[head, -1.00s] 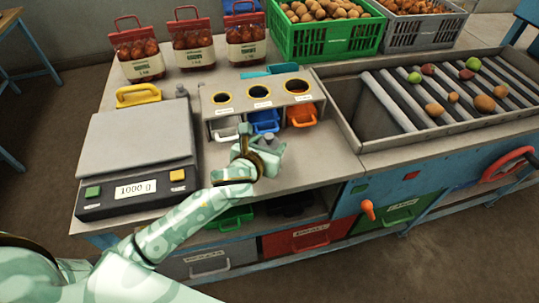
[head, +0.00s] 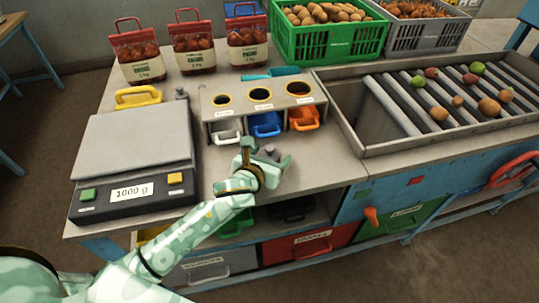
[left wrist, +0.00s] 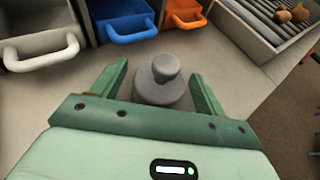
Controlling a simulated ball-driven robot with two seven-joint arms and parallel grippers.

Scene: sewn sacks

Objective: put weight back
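A grey metal weight with a round knob (left wrist: 158,85) stands between the fingers of my left gripper in the left wrist view. Clear gaps show between it and both green fingers (left wrist: 158,90), so the gripper is open around it. In the head view this weight (head: 268,153) is partly hidden by my left gripper (head: 267,160), over the bench in front of the small drawers. The scale (head: 133,150) at the left has an empty platform and reads 1000 g. A small grey knobbed object (head: 181,93) sits behind the scale. My right gripper is not in view.
White (head: 226,133), blue (head: 265,126) and orange (head: 303,119) drawers sit under a three-hole block. A yellow handle (head: 138,97) lies behind the scale. A roller tray with produce (head: 352,137) fills the right. Several filled sacks (head: 193,55) stand at the back.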

